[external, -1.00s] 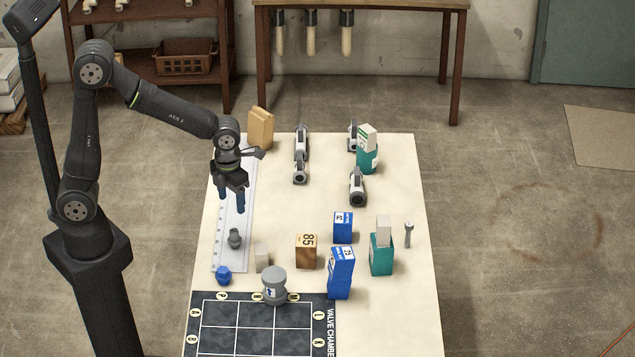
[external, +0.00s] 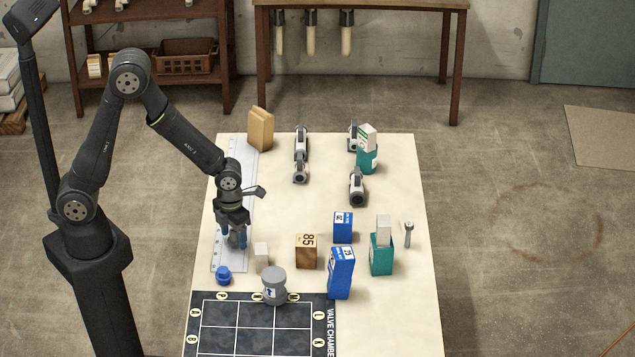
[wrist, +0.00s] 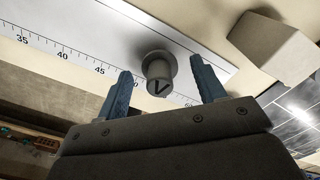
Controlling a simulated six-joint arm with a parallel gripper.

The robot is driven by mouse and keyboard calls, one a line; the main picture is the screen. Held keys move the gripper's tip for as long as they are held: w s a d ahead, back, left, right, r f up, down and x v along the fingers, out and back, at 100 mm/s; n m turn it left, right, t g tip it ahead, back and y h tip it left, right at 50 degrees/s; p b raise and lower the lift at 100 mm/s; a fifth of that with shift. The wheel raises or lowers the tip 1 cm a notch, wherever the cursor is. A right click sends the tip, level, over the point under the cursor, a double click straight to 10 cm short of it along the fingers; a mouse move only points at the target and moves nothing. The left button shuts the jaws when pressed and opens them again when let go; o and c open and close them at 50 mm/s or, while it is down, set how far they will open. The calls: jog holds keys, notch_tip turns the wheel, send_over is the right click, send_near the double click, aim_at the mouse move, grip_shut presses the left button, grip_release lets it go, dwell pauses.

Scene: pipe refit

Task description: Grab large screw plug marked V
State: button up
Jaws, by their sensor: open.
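The grey screw plug marked V (wrist: 158,72) stands on the ruler strip (wrist: 75,38). In the wrist view its V face shows between the two blue fingers of my gripper (wrist: 165,88). The fingers are apart, one on each side of the plug, with visible space at both sides. In the external view my gripper (external: 234,240) is low over the ruler, and the plug (external: 237,242) is mostly hidden behind the fingers.
A pale block (external: 261,253) stands just right of the plug, and a blue plug (external: 223,275) stands in front. A grey fitting (external: 274,287) sits at the dark grid board's edge (external: 300,297). A wooden block marked 85 (external: 306,251) and blue boxes (external: 340,272) stand further right.

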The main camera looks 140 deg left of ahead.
jog(key=c, duration=1.1)
jog(key=shift+o, duration=0.2)
